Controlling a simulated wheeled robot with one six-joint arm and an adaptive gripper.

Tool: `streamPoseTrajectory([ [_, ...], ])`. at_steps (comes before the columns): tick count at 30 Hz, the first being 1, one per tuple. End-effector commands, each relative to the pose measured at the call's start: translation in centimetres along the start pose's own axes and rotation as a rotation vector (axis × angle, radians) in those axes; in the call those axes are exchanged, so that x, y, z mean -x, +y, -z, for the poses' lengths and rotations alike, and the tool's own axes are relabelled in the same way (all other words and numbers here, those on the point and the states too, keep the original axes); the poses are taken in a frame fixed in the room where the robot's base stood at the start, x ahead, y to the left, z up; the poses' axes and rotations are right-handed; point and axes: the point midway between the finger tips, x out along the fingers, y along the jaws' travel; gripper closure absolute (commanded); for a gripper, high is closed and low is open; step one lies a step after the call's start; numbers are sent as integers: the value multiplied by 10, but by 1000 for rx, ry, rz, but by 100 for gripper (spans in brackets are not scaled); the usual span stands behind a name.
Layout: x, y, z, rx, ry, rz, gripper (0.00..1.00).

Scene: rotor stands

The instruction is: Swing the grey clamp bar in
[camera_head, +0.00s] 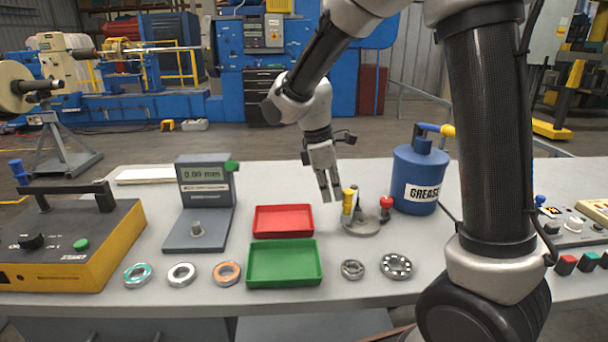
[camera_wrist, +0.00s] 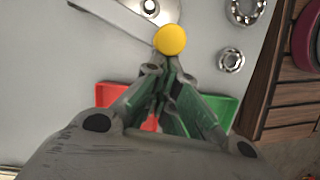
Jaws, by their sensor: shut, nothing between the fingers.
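A small stand with a round grey base (camera_head: 362,228) is on the bench; a yellow-capped upright (camera_head: 348,200) and a red ball knob (camera_head: 386,203) rise from it. The yellow cap (camera_wrist: 170,39) is round from above in the wrist view. A flat grey bar (camera_wrist: 110,14) runs from the upper left toward it there; I take it to be the clamp bar. In the head view the bar is hard to make out. My gripper (camera_head: 331,200) points down just left of the upright. Its fingertips (camera_wrist: 170,70) are together and empty beside the cap; contact cannot be told.
A red tray (camera_head: 283,208) and a green tray (camera_head: 284,285) lie left of the stand. Bearings (camera_head: 396,265) lie in front, a blue grease can (camera_head: 412,205) stands right behind, and a gauge (camera_head: 205,180) stands left. Bare bench is left of the can, behind the stand.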

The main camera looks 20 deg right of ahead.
Motion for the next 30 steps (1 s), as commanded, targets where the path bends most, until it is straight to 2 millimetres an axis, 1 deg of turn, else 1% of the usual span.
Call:
streamPoseTrajectory([
  [3,-3,-7,-14,91,0,-23,100],
  [9,-8,-13,-32,220,0,-56,100],
  [12,-10,-15,-39,229,0,-57,100],
  [21,-12,-17,-50,228,1,-57,100],
  [30,-13,-17,-51,227,0,-57,100],
])
